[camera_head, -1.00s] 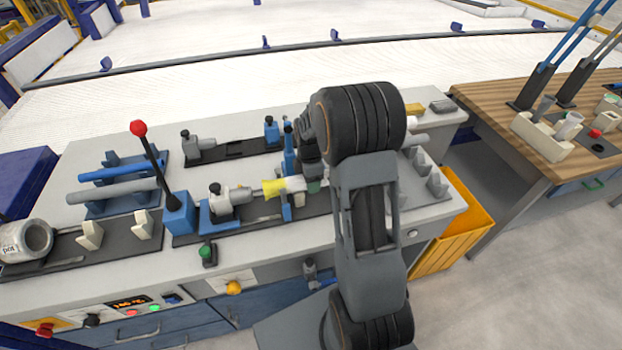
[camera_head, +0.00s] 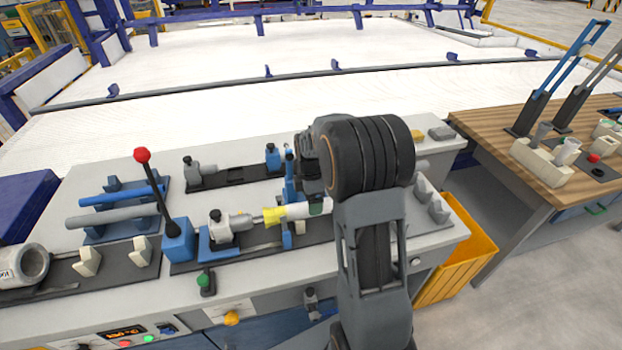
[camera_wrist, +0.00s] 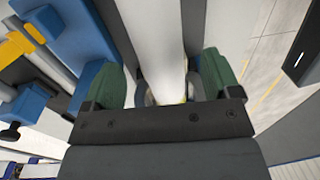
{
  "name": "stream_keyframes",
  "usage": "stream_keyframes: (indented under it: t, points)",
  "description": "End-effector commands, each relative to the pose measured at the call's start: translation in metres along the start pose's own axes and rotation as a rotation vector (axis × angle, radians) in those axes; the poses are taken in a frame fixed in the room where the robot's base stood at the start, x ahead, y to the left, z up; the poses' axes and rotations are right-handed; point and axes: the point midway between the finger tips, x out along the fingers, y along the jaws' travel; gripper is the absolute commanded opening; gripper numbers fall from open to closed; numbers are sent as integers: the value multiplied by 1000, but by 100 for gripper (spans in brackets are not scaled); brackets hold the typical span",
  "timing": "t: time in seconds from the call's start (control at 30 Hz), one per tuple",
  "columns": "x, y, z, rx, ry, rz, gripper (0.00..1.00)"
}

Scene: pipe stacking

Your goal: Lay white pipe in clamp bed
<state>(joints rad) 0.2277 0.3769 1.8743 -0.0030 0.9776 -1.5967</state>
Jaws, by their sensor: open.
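The white pipe (camera_head: 300,210) has a yellow end and lies level, in line with a silver chuck (camera_head: 233,226) on the dark-based clamp bed (camera_head: 265,247). I cannot tell whether it rests fully in the bed. In the wrist view the pipe (camera_wrist: 155,35) runs between the green pads of my gripper (camera_wrist: 165,80). The jaws are open, one pad on each side, with a visible gap on at least the right. In the head view my arm hides most of my gripper and the pipe's right part.
Blue blocks (camera_wrist: 70,40) stand close left of my gripper. A red-knobbed lever (camera_head: 153,195) rises left of the bed. A rack holds a blue pipe (camera_head: 120,196) and a grey pipe (camera_head: 112,216). A yellow bin (camera_head: 460,260) is at the bench's right end.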

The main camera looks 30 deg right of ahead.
Motion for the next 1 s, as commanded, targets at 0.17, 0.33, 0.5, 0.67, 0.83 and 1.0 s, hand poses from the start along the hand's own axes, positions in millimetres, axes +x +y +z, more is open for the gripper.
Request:
stream_keyframes:
  t: [0.17, 0.33, 0.5, 0.67, 0.83, 1.0]
  points:
    - [-40, 1, 0, 0, 0, 5, 83]
    - [-70, 1, 0, 0, 0, 4, 83]
    - [-91, 0, 0, 0, 0, 2, 83]
    - [-101, 0, 0, 0, 0, 1, 83]
    - [-103, 0, 0, 22, 0, 0, 83]
    - [-98, 3, 0, 254, 2, 21, 83]
